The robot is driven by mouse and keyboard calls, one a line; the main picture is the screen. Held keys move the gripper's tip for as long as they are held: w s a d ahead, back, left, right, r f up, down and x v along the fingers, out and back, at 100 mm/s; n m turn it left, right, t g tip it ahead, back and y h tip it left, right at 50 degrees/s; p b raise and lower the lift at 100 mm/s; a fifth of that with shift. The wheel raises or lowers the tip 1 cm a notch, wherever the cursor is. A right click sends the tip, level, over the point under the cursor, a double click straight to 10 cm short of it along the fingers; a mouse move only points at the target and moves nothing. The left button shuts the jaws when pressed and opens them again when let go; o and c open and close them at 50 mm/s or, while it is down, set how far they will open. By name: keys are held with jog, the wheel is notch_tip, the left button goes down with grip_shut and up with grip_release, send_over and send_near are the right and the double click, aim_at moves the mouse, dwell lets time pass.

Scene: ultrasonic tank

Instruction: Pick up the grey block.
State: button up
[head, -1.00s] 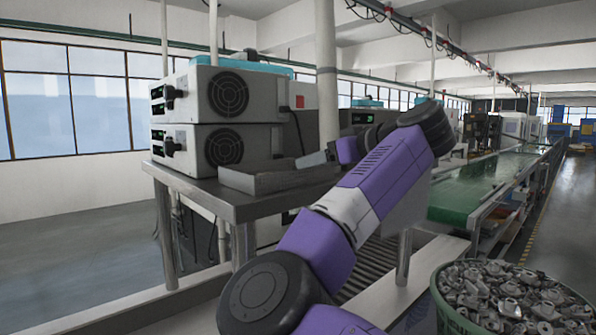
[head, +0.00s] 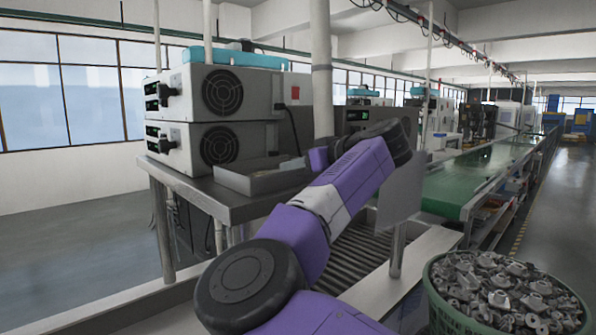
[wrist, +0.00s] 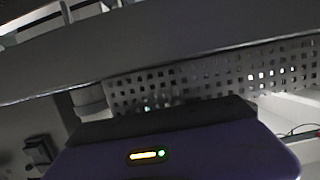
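My purple arm reaches forward in the head view, and my gripper (head: 316,158) is mostly hidden behind my own forearm and wrist, at the right end of a grey metal tray on the table. A small grey piece (head: 292,163) shows just left of it, over the tray. I cannot tell whether this is the grey block or part of my gripper. No other grey block can be made out. In the wrist view the purple gripper housing (wrist: 165,155) with a lit indicator fills the bottom; the fingers are not visible.
The tray (head: 240,183) lies on a steel table (head: 205,197) beside two stacked grey machines (head: 215,115). A green conveyor (head: 455,190) runs to the back right. A green basket (head: 445,318) of metal parts stands at the lower right. The wrist view shows a perforated panel (wrist: 200,77).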

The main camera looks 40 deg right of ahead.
grip_shut()
